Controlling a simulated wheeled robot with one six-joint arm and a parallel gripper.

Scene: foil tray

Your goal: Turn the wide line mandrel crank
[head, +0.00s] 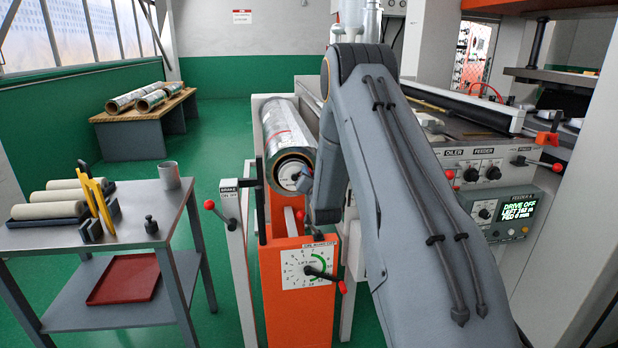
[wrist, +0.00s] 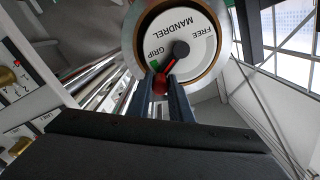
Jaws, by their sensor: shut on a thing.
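The mandrel crank shows in the wrist view as a dark hub (wrist: 181,48) with a short red arm and a red knob (wrist: 160,84). It sits on a white round dial (wrist: 188,28) marked MANDREL, GRIP and FREE. My gripper (wrist: 161,88) is shut on the red knob. The crank arm points to the lower left of the hub, near the green patch by GRIP. In the head view the dial (head: 289,172) is at the near end of the foil roll (head: 286,130). My gripper (head: 306,181) is beside it, and the crank is hidden there.
An orange stand (head: 271,262) with a lift dial (head: 308,270) is below the roll. A red-knobbed brake lever (head: 210,205) stands to its left. The feeder panel (head: 515,210) is at right.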

